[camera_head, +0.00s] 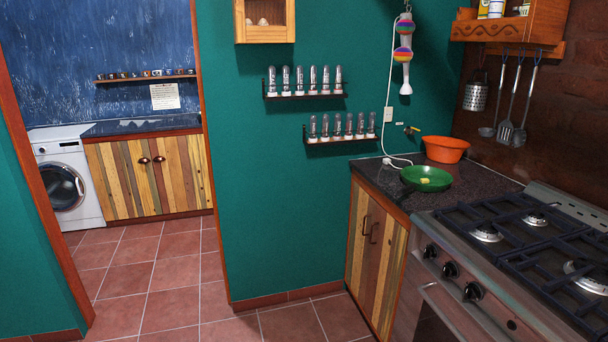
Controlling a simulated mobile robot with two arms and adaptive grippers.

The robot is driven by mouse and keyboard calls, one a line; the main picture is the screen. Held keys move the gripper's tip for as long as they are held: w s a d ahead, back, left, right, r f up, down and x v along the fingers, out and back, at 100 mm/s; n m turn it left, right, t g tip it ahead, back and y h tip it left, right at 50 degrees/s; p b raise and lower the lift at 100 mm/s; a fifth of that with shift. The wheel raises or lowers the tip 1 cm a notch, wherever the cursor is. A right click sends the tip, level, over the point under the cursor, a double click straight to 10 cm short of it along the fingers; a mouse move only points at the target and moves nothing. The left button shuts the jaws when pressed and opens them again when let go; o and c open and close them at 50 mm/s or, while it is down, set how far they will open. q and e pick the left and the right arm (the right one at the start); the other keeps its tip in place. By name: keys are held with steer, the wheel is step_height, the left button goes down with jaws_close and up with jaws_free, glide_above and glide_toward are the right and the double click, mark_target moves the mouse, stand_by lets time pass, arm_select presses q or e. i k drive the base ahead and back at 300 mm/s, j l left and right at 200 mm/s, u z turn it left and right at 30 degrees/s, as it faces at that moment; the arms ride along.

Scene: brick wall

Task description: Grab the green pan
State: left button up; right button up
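The green pan (435,180) sits on the dark countertop between the teal wall and the stove. Its inside is green and a small yellow piece (425,181) lies in it. A dark handle (405,193) points from the pan toward the front left edge of the counter. Neither of my grippers shows in the head view, so their state is not visible.
An orange bowl (445,150) stands behind the pan. A gas stove (515,250) with black grates adjoins the counter on the right. The tiled floor (165,275) in front is clear.

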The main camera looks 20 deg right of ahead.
mark_target(440, 180)
steer(key=i+z, duration=0.2)
steer(key=i, duration=0.25)
steer(key=i+j+z, duration=0.25)
steer(key=i, duration=0.15)
steer(key=i+j+z, duration=0.2)
steer(key=i, duration=0.25)
steer(key=i+j+z, duration=0.25)
steer(key=i, duration=0.15)
steer(key=l, duration=0.1)
